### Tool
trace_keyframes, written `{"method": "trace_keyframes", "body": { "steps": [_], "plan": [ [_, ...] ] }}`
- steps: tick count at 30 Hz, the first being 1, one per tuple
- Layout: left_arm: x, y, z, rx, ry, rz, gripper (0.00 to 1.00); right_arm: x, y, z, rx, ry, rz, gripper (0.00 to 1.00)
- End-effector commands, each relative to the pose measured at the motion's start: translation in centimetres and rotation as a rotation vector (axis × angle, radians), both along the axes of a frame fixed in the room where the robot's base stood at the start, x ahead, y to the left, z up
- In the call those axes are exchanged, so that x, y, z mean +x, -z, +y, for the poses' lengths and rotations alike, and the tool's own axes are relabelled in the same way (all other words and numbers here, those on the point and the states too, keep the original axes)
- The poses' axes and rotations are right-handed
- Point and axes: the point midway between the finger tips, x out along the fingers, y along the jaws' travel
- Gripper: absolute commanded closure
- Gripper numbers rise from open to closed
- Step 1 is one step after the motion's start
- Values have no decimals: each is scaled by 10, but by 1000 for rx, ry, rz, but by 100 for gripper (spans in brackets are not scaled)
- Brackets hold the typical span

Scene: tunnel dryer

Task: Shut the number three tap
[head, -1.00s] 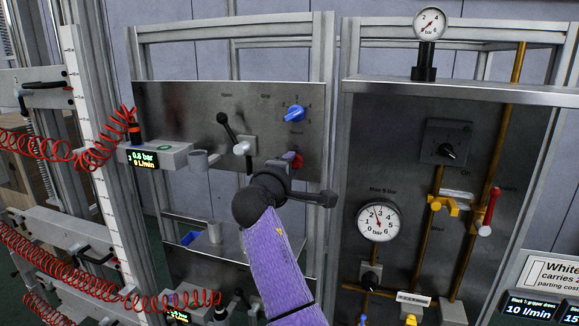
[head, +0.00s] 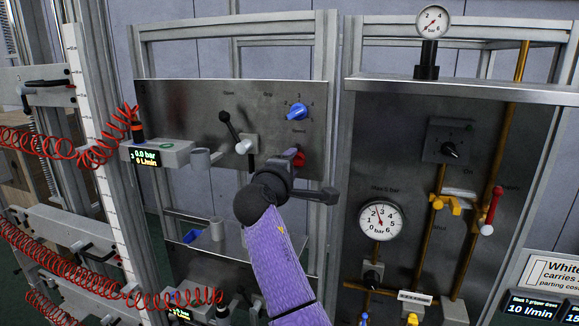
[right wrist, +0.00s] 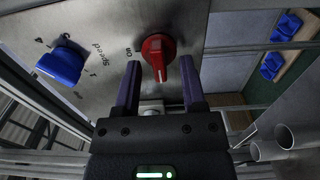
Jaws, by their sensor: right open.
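No tap in view carries a number three that I can read. A red rotary knob (head: 301,159) is on the metal panel (head: 180,110), its label partly readable as "On" in the right wrist view (right wrist: 157,60). My right gripper (head: 294,165) is open in front of that knob. In the right wrist view, my right gripper (right wrist: 160,75) has a fingertip on either side of the knob's lower part, apart from it. A black-handled lever (head: 230,127) and a blue selector knob (head: 297,111) are on the same panel. My left gripper is out of view.
A small display (head: 145,157) seems to read 0.0 bar. The right panel bears a pressure gauge (head: 380,221), yellow pipe handles (head: 446,204) and a red lever (head: 491,211). Red coiled hoses (head: 60,147) hang at the left.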

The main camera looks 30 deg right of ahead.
Motion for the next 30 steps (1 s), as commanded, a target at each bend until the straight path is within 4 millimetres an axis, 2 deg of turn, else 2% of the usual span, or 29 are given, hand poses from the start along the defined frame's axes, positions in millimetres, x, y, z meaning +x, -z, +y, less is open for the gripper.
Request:
{"method": "trace_keyframes", "body": {
  "steps": [5, 12, 15, 30],
  "plan": [
    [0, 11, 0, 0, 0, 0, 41, -12, 4, 16, 1, -3, -3, 47],
    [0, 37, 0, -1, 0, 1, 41, -50, 6, 60, 4, -4, -3, 47],
    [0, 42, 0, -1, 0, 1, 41, -59, 3, 71, 1, -2, -2, 47],
    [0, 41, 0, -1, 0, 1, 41, -64, 1, 76, 2, -2, 1, 47]
  ]
}}
